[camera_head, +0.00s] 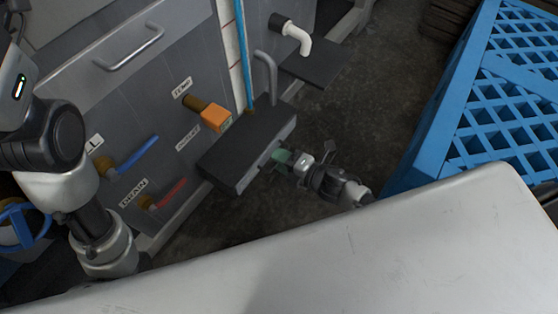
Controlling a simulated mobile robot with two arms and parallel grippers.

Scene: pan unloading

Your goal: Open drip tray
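The drip tray appears to be the dark grey box (236,152) jutting from the front of the grey machine, low down. My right gripper (283,158) is at the box's outer front face, at or very close to it. A small green part shows at its fingertips; I cannot tell if it belongs to the gripper or to a handle. The fingers are too small to show whether they are open or shut. My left arm comes in at the left in front of the machine; its gripper does not show.
The machine front has a blue lever (137,155), a red lever (172,194), an orange-ended valve (214,118) and a metal handle (130,50). A white spout (298,38) sits above a dark ledge (316,64). A blue lattice pallet (492,115) stands right. Dark floor lies between.

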